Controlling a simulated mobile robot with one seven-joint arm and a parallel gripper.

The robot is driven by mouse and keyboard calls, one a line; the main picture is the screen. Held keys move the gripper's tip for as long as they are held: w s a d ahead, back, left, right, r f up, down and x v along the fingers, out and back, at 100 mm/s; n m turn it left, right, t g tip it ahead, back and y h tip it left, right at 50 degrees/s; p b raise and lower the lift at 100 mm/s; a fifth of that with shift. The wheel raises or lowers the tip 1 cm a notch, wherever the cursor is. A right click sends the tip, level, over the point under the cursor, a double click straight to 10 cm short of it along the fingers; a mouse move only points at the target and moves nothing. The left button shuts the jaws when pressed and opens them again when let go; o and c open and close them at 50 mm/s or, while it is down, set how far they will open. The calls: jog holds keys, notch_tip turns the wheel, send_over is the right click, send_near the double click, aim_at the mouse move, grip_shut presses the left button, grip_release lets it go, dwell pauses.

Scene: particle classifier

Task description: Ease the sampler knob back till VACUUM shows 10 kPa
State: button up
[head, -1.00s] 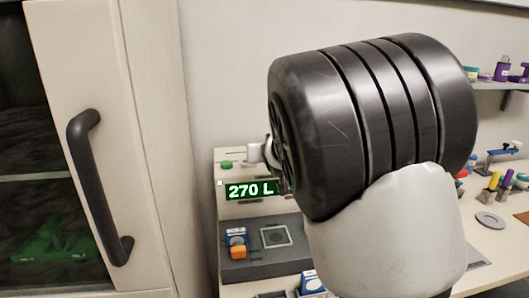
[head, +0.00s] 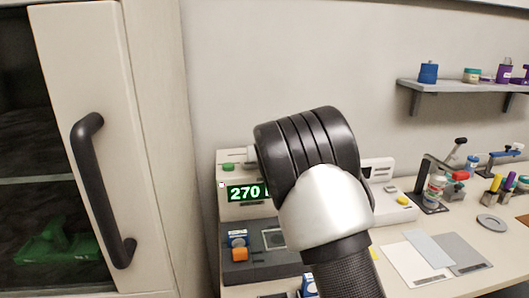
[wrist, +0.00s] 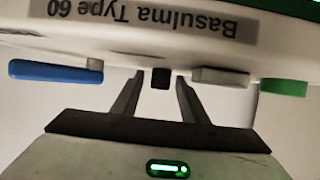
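In the wrist view a pale device (wrist: 100,42) labelled "Basulma Type 60" shows upside down. A small black knob (wrist: 160,79) sticks out from its edge, with a blue lever (wrist: 55,71), a grey block (wrist: 220,77) and a green part (wrist: 283,87) along the same edge. I cannot tell which is the sampler knob. My gripper (wrist: 160,84) is open, its fingertips on either side of the black knob with gaps showing. In the head view my arm hides the gripper. A green display (head: 243,193) reads 270, its right end covered; no VACUUM reading shows.
A pale cabinet door (head: 90,60) with a dark handle (head: 95,190) stands at left. The bench (head: 390,235) holds a grey unit (head: 262,262), paper sheets (head: 408,262), a bottle stand (head: 430,205) and pens. A shelf (head: 470,86) is on the wall at right.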

grip_shut()
jog(key=shift+d+r+y+p, duration=0.2)
jog(key=shift+y+p, duration=0.1)
jog(key=shift+p, duration=0.7)
jog(key=n+p, duration=0.1)
jog(key=p, duration=0.2)
jog(key=shift+d+y, duration=0.1)
jog(key=shift+y, duration=0.3)
jog(key=n+y+p, duration=0.1)
jog(key=p, duration=0.3)
jog(key=shift+f+n+g+y+p, duration=0.15)
jog(key=shift+n+g+y+p, duration=0.15)
jog(key=shift+g+p, duration=0.1)
jog(key=shift+a+f+n+y+p, duration=0.25)
jog(key=shift+n+y+p, duration=0.05)
jog(key=shift+p, duration=0.05)
grip_release()
jog(key=shift+r, duration=0.1)
